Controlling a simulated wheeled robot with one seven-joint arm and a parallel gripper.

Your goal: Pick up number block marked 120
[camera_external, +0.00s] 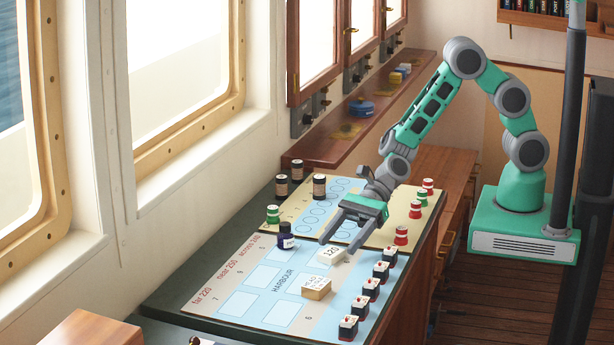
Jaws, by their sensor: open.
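The number block marked 120 (331,254) is a small white block with dark digits on its top. It lies on the blue harbour board (235,275), near the board's upper edge. My gripper (338,238) is open, its two fingers pointing down and left just above and behind the block. The frame does not clearly show whether a finger touches the block. The fingers appear empty.
A wooden block with writing (316,288) lies close in front. A dark bottle (286,236) stands to the left. Several black, white and red pieces (371,289) line the right edge. Red pieces (401,236) and dark jars (319,186) stand on the tan board behind.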

